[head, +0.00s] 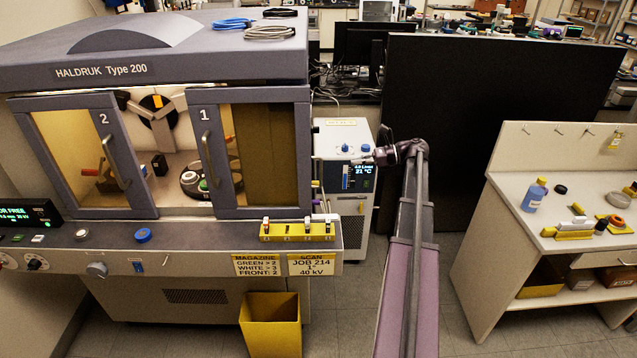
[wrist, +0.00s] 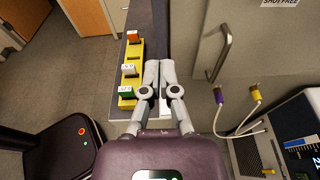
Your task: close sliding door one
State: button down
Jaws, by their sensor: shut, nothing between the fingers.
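Sliding door one (head: 196,150) is the grey framed panel marked 1, with a yellow-brown window and a vertical handle (head: 210,160) near its left edge. It stands at the right of the cabinet front. An open gap between it and sliding door two (head: 66,150) shows the inside of the cabinet. My gripper (head: 369,160) is to the right of the cabinet, in front of the white chiller and well apart from door one. In the wrist view my gripper (wrist: 160,65) is shut and empty, beside the yellow rack. Door one cannot be made out there.
The yellow rack (head: 298,238) with small blocks sits on the front ledge's right end. A yellow bin (head: 270,325) stands below. The white chiller (head: 345,175) and a dark panel (head: 490,130) are behind my arm. The wrist view shows hoses (wrist: 255,95) and a panel handle (wrist: 220,52).

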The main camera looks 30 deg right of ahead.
aim_at(305, 169)
jog(key=f+y+b, duration=0.1)
jog(key=b, duration=0.1)
jog(key=s+d+f+t+y+b, duration=0.1)
jog(key=b, duration=0.2)
jog(key=shift+s+d+f, duration=0.15)
jog(key=shift+d+f, duration=0.05)
jog(key=shift+d, duration=0.05)
jog(key=shift+a, duration=0.1)
jog(key=x, duration=1.4)
jog(key=shift+r, duration=0.15)
jog(key=shift+x, duration=2.1)
